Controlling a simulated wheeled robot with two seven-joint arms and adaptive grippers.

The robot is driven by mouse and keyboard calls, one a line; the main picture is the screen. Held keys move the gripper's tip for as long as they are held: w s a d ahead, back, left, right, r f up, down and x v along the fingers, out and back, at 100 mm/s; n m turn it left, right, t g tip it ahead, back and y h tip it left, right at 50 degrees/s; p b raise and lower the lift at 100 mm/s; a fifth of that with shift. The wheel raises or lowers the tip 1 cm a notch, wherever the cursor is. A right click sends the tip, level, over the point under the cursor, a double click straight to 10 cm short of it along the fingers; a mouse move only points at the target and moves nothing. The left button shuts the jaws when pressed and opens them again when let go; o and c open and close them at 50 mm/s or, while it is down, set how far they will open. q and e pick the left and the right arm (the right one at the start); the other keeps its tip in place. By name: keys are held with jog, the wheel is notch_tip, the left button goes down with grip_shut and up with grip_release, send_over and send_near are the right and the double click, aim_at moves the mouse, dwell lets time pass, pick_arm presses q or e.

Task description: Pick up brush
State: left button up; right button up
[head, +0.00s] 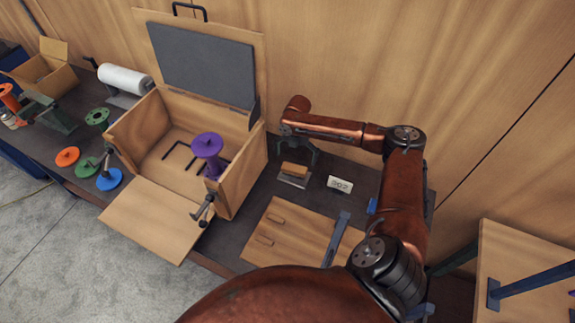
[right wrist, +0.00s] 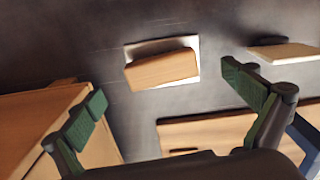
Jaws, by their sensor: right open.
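The brush (head: 295,168) is a small wooden block with a dark part beside it, lying on a pale plate (head: 290,181) on the dark bench. In the right wrist view the brush (right wrist: 163,69) sits near the middle, ahead of the fingers and slightly slanted on its pale plate (right wrist: 190,43). My right gripper (head: 298,152) is open and empty, just above and behind the brush in the head view. Its green-padded fingers are spread wide to either side of the brush in the right wrist view (right wrist: 163,84). My left gripper is not in view.
An open wooden box (head: 240,178) with a purple spool (head: 207,146) stands left of the brush. A wooden board (head: 290,232) lies in front. Coloured spools, a white roll (head: 123,79) and a carton are farther left.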

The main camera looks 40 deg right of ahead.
aim_at(294, 168)
jog(key=shift+s+f, duration=0.6)
jog(key=shift+s, duration=0.25)
jog(key=shift+w+a+f+p, duration=0.2)
jog(key=shift+f, duration=0.45)
jog(key=shift+w+a+f+p, duration=0.15)
jog(key=shift+a+f, duration=0.05)
jog(key=shift+f, duration=0.4)
jog(key=shift+w+f, duration=0.3)
jog(key=shift+f, duration=0.35)
jog(key=shift+w+f, duration=0.25)
jog(key=shift+f, duration=0.35)
jog(key=shift+s, duration=0.45)
jog(key=shift+w+f, duration=0.1)
jog(key=shift+w, duration=0.15)
jog(key=shift+c, duration=1.2)
jog(key=shift+s, duration=0.2)
jog(key=c, duration=0.8)
jog(key=shift+c, duration=1.3)
jog(key=shift+w+r, duration=0.1)
jog(key=shift+r, duration=0.15)
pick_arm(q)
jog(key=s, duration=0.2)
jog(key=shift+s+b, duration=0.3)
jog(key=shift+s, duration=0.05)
pick_arm(e)
notch_tip(294, 168, up, 10)
jog(key=shift+f, duration=0.1)
